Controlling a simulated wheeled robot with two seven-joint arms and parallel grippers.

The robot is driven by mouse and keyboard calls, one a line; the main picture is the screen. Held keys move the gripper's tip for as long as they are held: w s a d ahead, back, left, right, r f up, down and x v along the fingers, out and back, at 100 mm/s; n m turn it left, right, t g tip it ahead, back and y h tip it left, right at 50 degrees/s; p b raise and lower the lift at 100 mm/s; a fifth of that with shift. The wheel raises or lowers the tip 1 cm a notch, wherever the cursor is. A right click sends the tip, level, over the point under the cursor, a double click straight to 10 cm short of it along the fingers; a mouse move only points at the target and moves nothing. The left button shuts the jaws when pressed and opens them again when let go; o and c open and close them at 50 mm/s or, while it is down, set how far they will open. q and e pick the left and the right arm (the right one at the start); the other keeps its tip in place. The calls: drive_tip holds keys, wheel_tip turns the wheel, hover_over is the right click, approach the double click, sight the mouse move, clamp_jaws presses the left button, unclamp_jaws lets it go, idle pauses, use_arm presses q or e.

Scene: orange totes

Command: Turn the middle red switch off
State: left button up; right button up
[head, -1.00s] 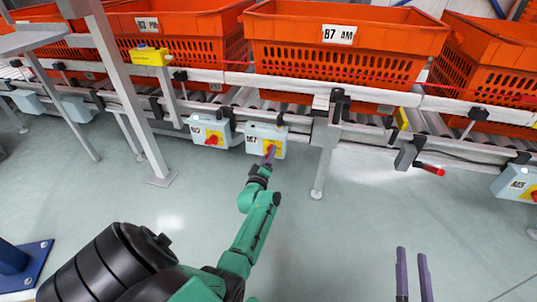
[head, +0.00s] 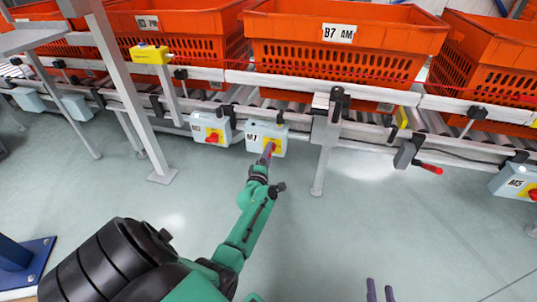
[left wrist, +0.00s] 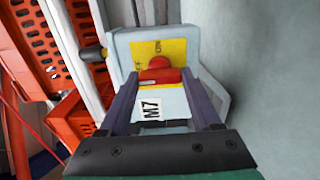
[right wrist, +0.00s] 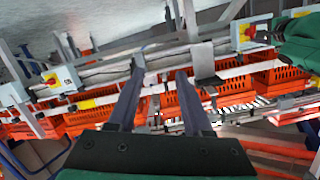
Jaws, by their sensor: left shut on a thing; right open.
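The middle switch box (head: 266,128), a grey box labelled M7, hangs under the conveyor rail. Its red switch (left wrist: 160,68) sits on a yellow plate (left wrist: 178,48) in the left wrist view. My left gripper (head: 267,154) reaches the box from below. In the left wrist view its fingertips (left wrist: 160,78) are on both sides of the red knob, shut on it. The fingers hide most of the knob in the head view. My right gripper (head: 380,291) is open and empty at the bottom edge; it also shows in the right wrist view (right wrist: 160,78).
A similar box (head: 203,123) with a red switch hangs just left; box M5 (head: 508,180) is at the far right. Orange totes (head: 340,60) stand on the conveyor above. A support leg (head: 323,160) is right of M7. The floor below is clear.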

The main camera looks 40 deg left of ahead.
drive_tip(key=shift+f, duration=0.1)
use_arm(q)
drive_tip(key=o, duration=1.4)
use_arm(e)
drive_tip(key=s+f+g+p, duration=0.2)
drive_tip(key=s+f, duration=0.2)
drive_tip(key=s, duration=0.1)
use_arm(q)
drive_tip(key=p+v, duration=0.3)
drive_tip(key=v, duration=1.1)
drive_tip(key=shift+s+d, duration=0.15)
drive_tip(key=shift+s, duration=0.1)
use_arm(e)
drive_tip(key=shift+g, duration=0.5)
wheel_tip(320, 180, up, 4)
drive_tip(key=shift+w, duration=0.1)
